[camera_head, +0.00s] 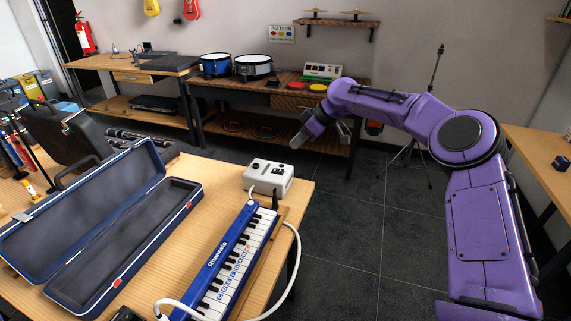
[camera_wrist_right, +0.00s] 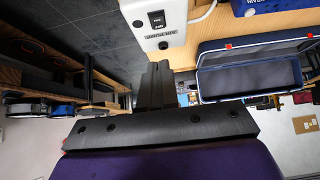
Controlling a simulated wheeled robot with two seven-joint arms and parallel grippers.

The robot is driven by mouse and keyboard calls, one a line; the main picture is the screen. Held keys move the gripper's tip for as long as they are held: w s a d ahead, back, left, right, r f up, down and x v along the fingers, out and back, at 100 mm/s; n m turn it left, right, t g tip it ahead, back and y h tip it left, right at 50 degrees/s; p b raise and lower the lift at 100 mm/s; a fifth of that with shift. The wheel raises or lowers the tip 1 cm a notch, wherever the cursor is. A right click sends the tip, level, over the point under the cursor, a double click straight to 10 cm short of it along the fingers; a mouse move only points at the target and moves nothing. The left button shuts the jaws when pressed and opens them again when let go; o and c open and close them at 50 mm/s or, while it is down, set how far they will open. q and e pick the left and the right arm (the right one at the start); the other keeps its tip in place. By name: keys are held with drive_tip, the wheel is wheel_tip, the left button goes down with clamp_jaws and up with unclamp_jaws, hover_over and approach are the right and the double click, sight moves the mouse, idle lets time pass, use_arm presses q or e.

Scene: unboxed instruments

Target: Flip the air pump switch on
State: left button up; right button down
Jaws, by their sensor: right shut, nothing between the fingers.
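The air pump (camera_head: 268,178) is a white box at the far right corner of the wooden table, with dark marks on its top. In the right wrist view the pump (camera_wrist_right: 142,38) shows at the top, with a black rocker switch (camera_wrist_right: 157,20) on its face. I cannot tell the switch's position for sure. My right gripper (camera_head: 298,141) is shut and empty, beyond and to the right of the pump in the head view. In the wrist view its fingers (camera_wrist_right: 158,68) are together, apart from the switch. My left gripper is not in view.
A blue melodica (camera_head: 228,265) with a white hose (camera_head: 290,265) lies in front of the pump. An open blue case (camera_head: 190,190) is on the left of the table. A bench with drums (camera_head: 252,66) stands behind. Dark floor (camera_head: 340,235) is clear right of the table.

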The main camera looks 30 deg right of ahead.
hover_over(283, 171)
drive_tip(key=f, duration=0.3)
drive_tip(key=s+f, duration=0.1)
drive_tip(key=shift+d+f, duration=0.3)
drive_tip(key=shift+f, duration=0.05)
wheel_tip(283, 171, down, 4)
drive_tip(key=shift+w+r+p, duration=0.1)
drive_tip(key=shift+r+p, duration=0.05)
drive_tip(key=shift+p, duration=0.35)
drive_tip(key=shift+f, duration=0.45)
drive_tip(key=shift+s+d+f+b, duration=0.1)
drive_tip(key=shift+s+f+b, duration=0.1)
drive_tip(key=shift+f+b, duration=0.4)
drive_tip(key=shift+r+p, duration=1)
drive_tip(key=shift+p, duration=0.05)
